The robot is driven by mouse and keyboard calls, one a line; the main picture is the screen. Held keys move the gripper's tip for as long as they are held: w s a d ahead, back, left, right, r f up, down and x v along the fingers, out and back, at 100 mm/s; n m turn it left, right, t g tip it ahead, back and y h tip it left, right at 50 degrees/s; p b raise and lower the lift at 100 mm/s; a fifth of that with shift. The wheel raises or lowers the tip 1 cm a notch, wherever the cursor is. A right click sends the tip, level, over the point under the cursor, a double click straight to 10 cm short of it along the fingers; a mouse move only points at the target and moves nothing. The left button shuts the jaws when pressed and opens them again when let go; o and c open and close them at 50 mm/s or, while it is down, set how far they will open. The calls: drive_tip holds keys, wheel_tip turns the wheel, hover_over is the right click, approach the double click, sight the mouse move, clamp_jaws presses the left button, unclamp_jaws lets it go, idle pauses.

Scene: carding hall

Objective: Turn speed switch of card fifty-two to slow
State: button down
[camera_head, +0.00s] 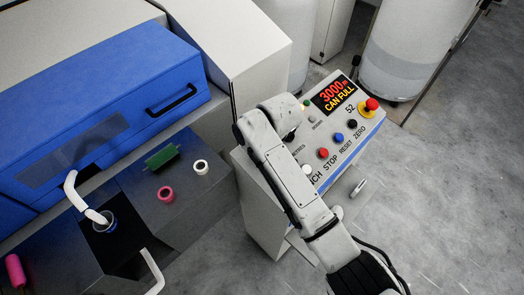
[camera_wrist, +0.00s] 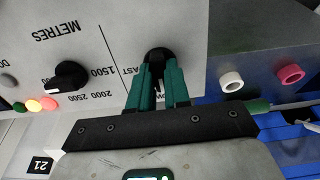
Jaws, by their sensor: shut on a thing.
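The control panel (camera_head: 331,121) of the card marked 52 slopes up in the head view, its display reading "3000m CAN FULL". In the wrist view the speed switch (camera_wrist: 158,52) is a black knob; the words beside it, "FAST" and what looks like "SLOW", are partly covered by my fingers. My gripper (camera_wrist: 158,75) has its green fingers closed on this knob, one on each side. The knob's pointer is hidden, so its setting cannot be read. In the head view my arm covers the knob and the gripper. A second black knob (camera_wrist: 71,75), at the metres scale, stands beside it, apart from my fingers.
On the panel are a red button (camera_head: 323,153), a blue button (camera_head: 339,138), a black button (camera_head: 352,124) and a red mushroom button (camera_head: 371,104) on yellow. A white ring (camera_head: 201,167), a pink ring (camera_head: 167,194) and a green brush (camera_head: 162,157) lie left. The right floor is clear.

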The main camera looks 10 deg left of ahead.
drive_tip(key=c, duration=1.1)
unclamp_jaws()
drive_tip(key=shift+r, duration=0.1)
drive_tip(key=b+v, duration=0.1)
drive_tip(key=v, duration=0.9)
drive_tip(key=shift+d+r, duration=0.15)
drive_tip(key=shift+r, duration=0.15)
